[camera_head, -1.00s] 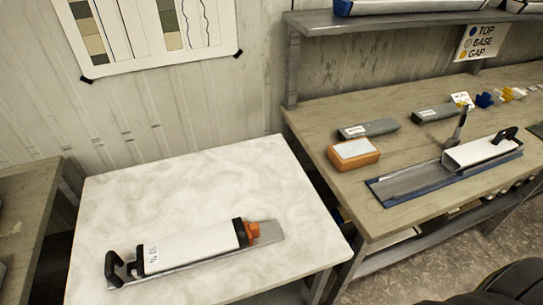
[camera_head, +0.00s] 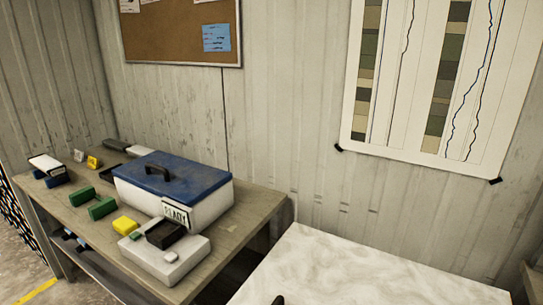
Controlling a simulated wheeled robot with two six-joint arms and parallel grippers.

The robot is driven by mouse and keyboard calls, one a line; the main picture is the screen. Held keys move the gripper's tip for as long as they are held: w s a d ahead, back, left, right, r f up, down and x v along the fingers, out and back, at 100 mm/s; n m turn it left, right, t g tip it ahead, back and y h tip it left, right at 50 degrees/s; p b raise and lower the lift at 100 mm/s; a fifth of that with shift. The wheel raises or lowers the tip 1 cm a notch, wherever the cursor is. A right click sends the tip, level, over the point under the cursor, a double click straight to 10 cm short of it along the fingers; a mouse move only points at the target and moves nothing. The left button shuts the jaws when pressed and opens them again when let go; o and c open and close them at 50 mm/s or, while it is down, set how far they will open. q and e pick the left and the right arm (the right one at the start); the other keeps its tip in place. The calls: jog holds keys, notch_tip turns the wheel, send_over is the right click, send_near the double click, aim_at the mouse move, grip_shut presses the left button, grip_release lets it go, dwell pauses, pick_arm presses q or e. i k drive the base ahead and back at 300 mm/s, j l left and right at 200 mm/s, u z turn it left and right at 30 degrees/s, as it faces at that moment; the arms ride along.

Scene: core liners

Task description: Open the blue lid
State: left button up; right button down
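A blue lid (camera_head: 203,175) with a dark handle (camera_head: 159,172) sits closed on a white box (camera_head: 205,207). The box stands on the wooden bench at the left, near the wall, and carries a white label reading "READY" or similar.
The wooden bench (camera_head: 243,232) also holds a white device (camera_head: 165,262) in front of the box, a yellow block (camera_head: 125,225), green pieces (camera_head: 101,207) and a dark bar (camera_head: 122,148). A white marble-like table (camera_head: 345,275) stands right of the bench.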

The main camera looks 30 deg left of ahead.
aim_at(186, 182)
jog(key=u, duration=1.6)
jog(key=j+z, duration=0.1)
jog(key=z, duration=0.7)
jog(key=i+j+z, duration=0.2)
jog(key=j+z, duration=0.2)
jog(key=j, duration=0.3)
jog(key=j+z, duration=0.45)
jog(key=j, duration=0.25)
jog(key=j+z, duration=0.4)
jog(key=j, duration=0.35)
